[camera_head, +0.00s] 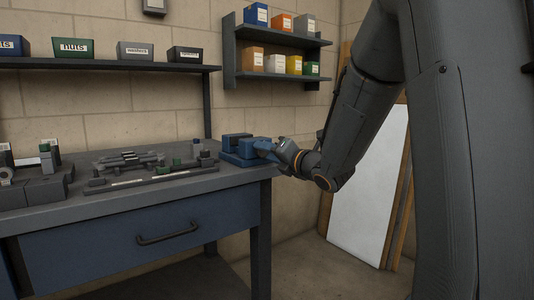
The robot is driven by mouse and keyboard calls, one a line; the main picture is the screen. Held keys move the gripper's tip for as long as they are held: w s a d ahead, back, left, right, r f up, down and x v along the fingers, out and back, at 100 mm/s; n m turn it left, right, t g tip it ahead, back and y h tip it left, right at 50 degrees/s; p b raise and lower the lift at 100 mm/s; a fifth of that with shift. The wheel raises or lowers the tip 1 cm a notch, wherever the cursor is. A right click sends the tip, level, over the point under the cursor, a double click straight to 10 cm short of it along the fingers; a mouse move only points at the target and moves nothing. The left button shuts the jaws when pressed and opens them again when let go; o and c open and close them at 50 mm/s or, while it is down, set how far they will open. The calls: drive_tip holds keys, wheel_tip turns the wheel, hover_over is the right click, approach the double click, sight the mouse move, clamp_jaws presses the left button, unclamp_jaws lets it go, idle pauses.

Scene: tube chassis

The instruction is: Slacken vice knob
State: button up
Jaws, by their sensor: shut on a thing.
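The blue vice (236,158) sits on the right end of the grey workbench (205,184). My gripper (283,153) is at the right side of the vice, just past the bench's edge, with its fingers at the vice's knob end. It is shut on the vice knob, which is mostly hidden behind the fingers and wrist. I cannot make out how far the vice jaws stand apart.
Several tools and bars (140,165) lie on the bench left of the vice. A drawer with a dark handle (167,232) is below. Wall shelves (275,80) hold labelled boxes above. A white panel (370,185) leans against the wall at right.

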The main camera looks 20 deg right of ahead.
drive_tip(key=o, duration=1)
drive_tip(key=shift+a, duration=0.15)
drive_tip(key=shift+o, duration=0.2)
drive_tip(key=shift+w, duration=0.1)
drive_tip(key=shift+f, duration=0.1)
drive_tip(key=v, duration=0.8)
drive_tip(key=shift+p, duration=0.45)
